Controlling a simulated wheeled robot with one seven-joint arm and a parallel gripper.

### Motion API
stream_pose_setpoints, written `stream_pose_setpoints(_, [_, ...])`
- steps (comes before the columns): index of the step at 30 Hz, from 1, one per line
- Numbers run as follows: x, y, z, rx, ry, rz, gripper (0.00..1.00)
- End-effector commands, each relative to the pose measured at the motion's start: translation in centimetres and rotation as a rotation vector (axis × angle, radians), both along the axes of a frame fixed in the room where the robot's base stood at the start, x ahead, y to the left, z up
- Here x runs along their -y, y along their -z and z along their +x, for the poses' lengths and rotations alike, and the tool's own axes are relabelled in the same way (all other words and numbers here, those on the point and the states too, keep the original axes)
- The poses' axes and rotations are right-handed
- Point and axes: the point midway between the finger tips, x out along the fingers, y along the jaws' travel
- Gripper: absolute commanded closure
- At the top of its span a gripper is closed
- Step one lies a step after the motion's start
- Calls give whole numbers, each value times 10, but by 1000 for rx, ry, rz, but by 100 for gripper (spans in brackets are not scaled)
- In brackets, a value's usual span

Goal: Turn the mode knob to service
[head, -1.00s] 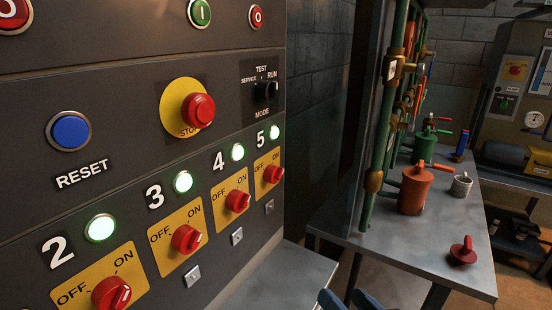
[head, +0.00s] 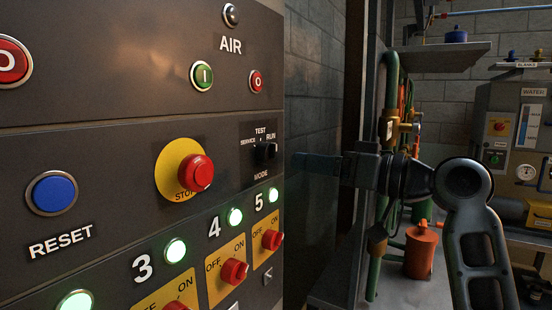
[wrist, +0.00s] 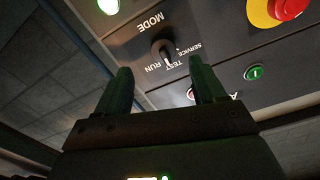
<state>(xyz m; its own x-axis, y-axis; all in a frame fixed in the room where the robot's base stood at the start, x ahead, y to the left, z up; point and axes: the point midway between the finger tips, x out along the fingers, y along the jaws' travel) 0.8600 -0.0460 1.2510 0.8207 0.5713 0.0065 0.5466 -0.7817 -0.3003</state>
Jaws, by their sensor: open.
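The black mode knob (head: 265,151) sits on the dark panel at its right side, with the labels SERVICE, TEST and RUN around its top and MODE below. In the wrist view the knob (wrist: 166,50) lies ahead, between and beyond the two spread fingers of my gripper (wrist: 165,85). The fingers are open and empty.
A red stop button (head: 195,173) on a yellow disc is left of the knob. Red switch 5 (head: 271,240) and a green lamp (head: 273,195) are below it. Green pipes (head: 391,75) and an orange can (head: 420,252) stand right, behind my arm.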

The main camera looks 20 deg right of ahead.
Motion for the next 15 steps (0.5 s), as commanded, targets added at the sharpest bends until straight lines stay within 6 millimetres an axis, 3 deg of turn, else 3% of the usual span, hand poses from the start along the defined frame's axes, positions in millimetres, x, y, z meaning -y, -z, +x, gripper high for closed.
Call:
stream_pose_setpoints(7, [-5,-13,7,7,-24,-22,31])
stream_pose_setpoints(15, [-30,-12,40,5,-23,-22,31])
